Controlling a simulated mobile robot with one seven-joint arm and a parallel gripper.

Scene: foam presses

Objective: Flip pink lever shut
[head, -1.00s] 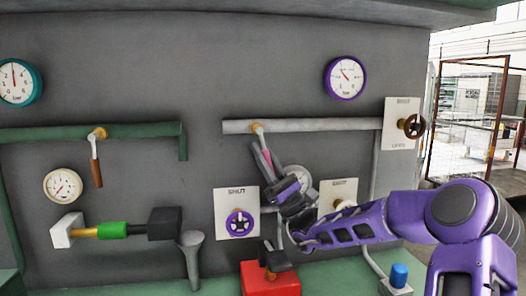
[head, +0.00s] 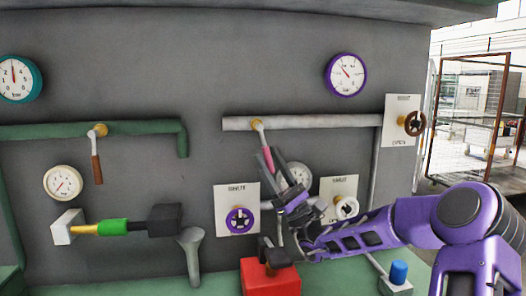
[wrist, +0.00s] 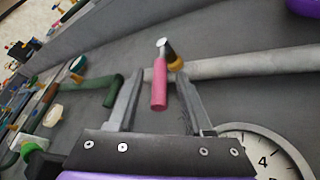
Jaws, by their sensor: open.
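The pink lever (wrist: 159,86) shows in the wrist view, hanging from a brass fitting (wrist: 175,64) on the grey pipe (wrist: 245,64). In the head view the pink lever (head: 267,158) points down from that pipe and slants slightly right. My gripper (head: 263,157) is at the lever, with its fingers pointing up and left. In the wrist view my gripper (wrist: 158,100) is open, with one finger on each side of the pink handle and gaps between. In the head view a finger hides part of the lever.
A white gauge (head: 296,177) sits behind my gripper. A brown-handled lever (head: 97,166) hangs from the green pipe at left. A red box (head: 270,279) stands below.

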